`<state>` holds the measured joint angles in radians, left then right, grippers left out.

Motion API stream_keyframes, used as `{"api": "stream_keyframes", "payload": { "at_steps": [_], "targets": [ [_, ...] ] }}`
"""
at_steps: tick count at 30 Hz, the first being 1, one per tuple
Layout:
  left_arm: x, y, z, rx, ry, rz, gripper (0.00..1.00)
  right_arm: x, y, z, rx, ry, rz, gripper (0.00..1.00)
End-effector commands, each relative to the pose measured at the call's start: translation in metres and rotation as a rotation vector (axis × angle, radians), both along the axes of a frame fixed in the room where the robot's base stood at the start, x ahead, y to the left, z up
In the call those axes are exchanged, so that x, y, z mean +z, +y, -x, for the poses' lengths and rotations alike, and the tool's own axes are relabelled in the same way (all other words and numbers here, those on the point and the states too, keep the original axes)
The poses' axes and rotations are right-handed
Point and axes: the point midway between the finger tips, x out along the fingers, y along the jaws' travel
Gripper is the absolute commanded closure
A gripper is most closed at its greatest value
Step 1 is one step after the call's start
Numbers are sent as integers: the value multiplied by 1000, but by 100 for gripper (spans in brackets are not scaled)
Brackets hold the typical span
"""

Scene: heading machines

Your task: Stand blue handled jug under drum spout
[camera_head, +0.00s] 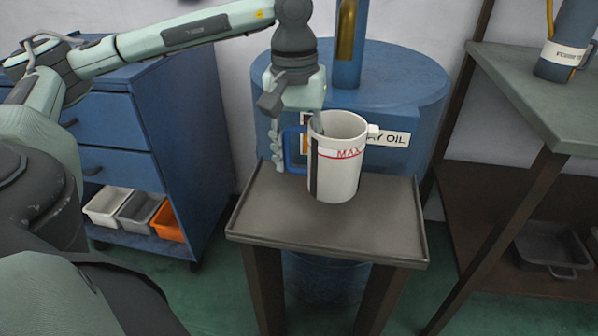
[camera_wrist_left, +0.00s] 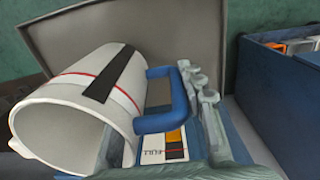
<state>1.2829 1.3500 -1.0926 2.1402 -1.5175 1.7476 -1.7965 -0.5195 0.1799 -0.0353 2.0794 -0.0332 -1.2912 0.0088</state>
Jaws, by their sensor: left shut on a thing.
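The jug (camera_head: 340,165) is white, with a red MAX line, a black stripe and a blue handle (camera_head: 294,150). It is upright over the grey stand (camera_head: 270,215) in front of the blue drum (camera_head: 415,90); I cannot tell whether its base touches. My left gripper (camera_head: 298,146) is shut on the jug at its handle side. In the left wrist view the jug (camera_wrist_left: 75,115) opens toward the lower left, and a finger (camera_wrist_left: 205,105) lies along the handle (camera_wrist_left: 172,100). The drum spout cannot be made out; the jug and my gripper cover the drum's front.
The stand has a raised rim. A blue cabinet (camera_head: 180,110) with white, grey and orange bins stands left. A bench (camera_head: 520,85) at right holds a blue-grey can (camera_head: 568,35); a dark tray (camera_head: 550,250) sits on its lower shelf. The stand's front is bare.

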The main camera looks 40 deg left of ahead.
Motion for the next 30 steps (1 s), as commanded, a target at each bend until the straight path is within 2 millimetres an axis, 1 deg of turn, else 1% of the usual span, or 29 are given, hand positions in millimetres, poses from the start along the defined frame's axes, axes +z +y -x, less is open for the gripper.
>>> {"api": "stream_keyframes", "payload": {
  "at_steps": [4,9,12,23,27,28,30],
  "targets": [
    [-8,4,-5,0,0,-1,100,-5,0,1,1,5,-1,60],
    [-33,4,-5,-1,1,-1,100,-3,1,-3,3,-5,-3,60],
    [-42,4,-5,-1,-1,-1,100,-3,1,-4,3,-7,-3,60],
    [-46,4,-5,-1,-1,0,100,-9,2,-2,0,4,-5,60],
    [-47,4,-5,-1,-1,0,100,-1,3,-3,0,-3,-3,60],
    [-47,4,-5,0,-1,-1,57,2,3,-4,1,-6,-4,60],
    [-46,4,-5,-1,0,0,48,5,4,-5,2,-12,-5,60]
  ]
}}
